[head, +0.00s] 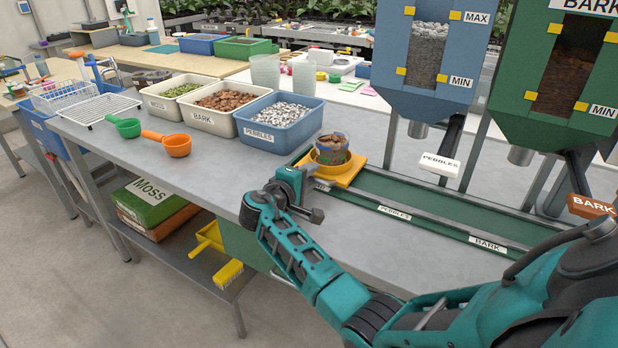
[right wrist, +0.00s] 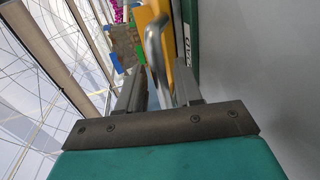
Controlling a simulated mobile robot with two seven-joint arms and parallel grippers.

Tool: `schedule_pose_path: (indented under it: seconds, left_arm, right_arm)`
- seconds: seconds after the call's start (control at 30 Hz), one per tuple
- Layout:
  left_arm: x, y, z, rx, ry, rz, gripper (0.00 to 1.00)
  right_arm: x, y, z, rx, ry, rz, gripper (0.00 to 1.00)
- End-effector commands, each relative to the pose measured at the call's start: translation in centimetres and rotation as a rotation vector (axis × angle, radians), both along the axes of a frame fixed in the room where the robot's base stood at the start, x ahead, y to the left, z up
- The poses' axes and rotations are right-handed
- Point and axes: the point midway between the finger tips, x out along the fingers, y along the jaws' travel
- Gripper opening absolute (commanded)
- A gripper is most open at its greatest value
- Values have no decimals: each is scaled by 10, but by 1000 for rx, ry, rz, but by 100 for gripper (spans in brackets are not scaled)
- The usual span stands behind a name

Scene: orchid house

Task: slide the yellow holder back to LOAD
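The yellow holder (head: 346,178) sits at the left end of the green rail (head: 425,205), with a pot (head: 332,150) of brown material in it. The holder also shows in the right wrist view (right wrist: 185,75). A white label (right wrist: 187,45) on the rail beside it seems to read LOAD. My right gripper (head: 306,196) is at the holder's near side. In the right wrist view its fingers (right wrist: 160,88) stand apart, with a curved metal handle (right wrist: 154,45) between them. I see space beside the handle, so no firm grip shows. My left gripper is out of view.
PEBBLES (head: 394,213) and BARK (head: 487,244) labels mark the rail further right, below the blue hopper (head: 425,60) and the green hopper (head: 562,75). The blue pebble bin (head: 280,122) stands close to the rail's left end.

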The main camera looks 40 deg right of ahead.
Motion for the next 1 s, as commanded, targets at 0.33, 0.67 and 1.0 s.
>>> schedule_pose_path:
  seconds: [0.33, 0.67, 1.0]
  left_arm:
    - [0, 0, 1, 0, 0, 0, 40]
    - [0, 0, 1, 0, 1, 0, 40]
    - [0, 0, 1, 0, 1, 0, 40]
  right_arm:
    - [-12, 29, 5, 4, 0, 2, 35]
    - [-39, 93, 20, 4, 1, 2, 35]
    - [-49, 117, 27, 0, 0, 0, 35]
